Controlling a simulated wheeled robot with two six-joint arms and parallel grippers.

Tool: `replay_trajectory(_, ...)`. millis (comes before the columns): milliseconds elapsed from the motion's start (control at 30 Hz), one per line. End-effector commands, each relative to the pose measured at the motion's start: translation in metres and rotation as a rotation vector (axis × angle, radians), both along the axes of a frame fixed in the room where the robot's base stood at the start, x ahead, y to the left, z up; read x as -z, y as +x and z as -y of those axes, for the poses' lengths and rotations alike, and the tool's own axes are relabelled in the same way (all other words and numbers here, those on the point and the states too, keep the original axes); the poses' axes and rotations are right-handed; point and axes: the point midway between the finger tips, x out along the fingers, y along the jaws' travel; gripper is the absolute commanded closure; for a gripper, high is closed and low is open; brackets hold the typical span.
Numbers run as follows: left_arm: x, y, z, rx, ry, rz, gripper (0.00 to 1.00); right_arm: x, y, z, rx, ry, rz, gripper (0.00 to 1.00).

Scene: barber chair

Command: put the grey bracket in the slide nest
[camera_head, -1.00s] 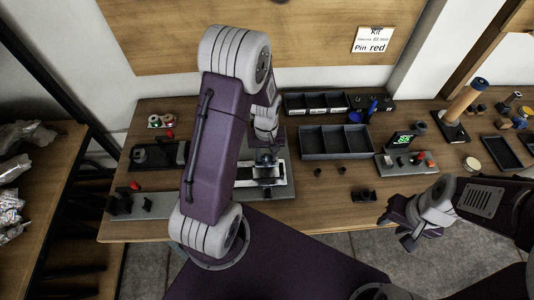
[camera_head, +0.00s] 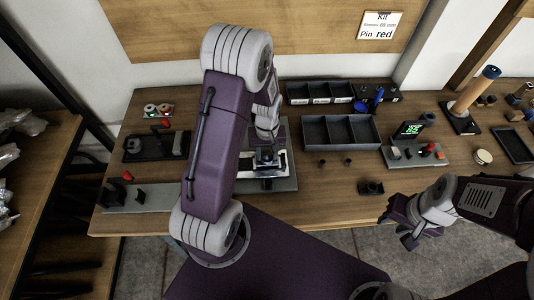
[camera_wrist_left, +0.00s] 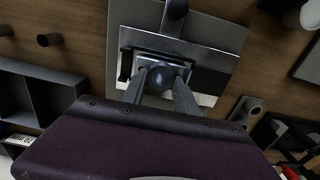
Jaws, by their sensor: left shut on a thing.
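The slide fixture, a grey plate (camera_head: 284,184) with bright metal rails, lies at the middle of the bench under my left arm. It also shows in the left wrist view (camera_wrist_left: 225,35). My left gripper (camera_head: 266,150) is over its middle; in the left wrist view its two fingers (camera_wrist_left: 160,85) close around a dark round knob (camera_wrist_left: 161,75) above the metal part. The nest is largely hidden by the gripper and knob. I cannot pick out the grey bracket with certainty. My right gripper (camera_head: 398,222) is at the bench's front edge, apart from the fixture; its fingers look spread and empty.
An open dark bin (camera_head: 340,145) stands behind and right of the fixture, with two small pegs before it. A small dark block (camera_head: 370,188) lies at the front right. A display board (camera_head: 415,150) stands farther right. A black tray (camera_head: 150,146) is at the left.

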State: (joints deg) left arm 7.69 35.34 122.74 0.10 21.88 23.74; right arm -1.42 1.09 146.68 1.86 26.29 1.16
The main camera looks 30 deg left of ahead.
Motion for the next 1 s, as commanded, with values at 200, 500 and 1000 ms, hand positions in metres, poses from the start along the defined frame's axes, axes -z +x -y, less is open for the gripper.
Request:
replay_trajectory(200,0.0053,0.0001,-0.0001,0.000,0.000,0.000,1.00,0.0039,0.0000,0.0000,0.000,0.000,0.000,0.64)
replay_trajectory(500,0.0114,0.0000,0.0000,0.000,0.000,0.000,1.00,0.0081,-0.0001,0.0000,0.000,0.000,0.000,0.64)
replay_trajectory(1000,0.0020,0.0008,-0.0001,0.000,0.000,0.002,0.39,0.0065,0.0000,0.0000,0.000,0.000,0.000,0.64)
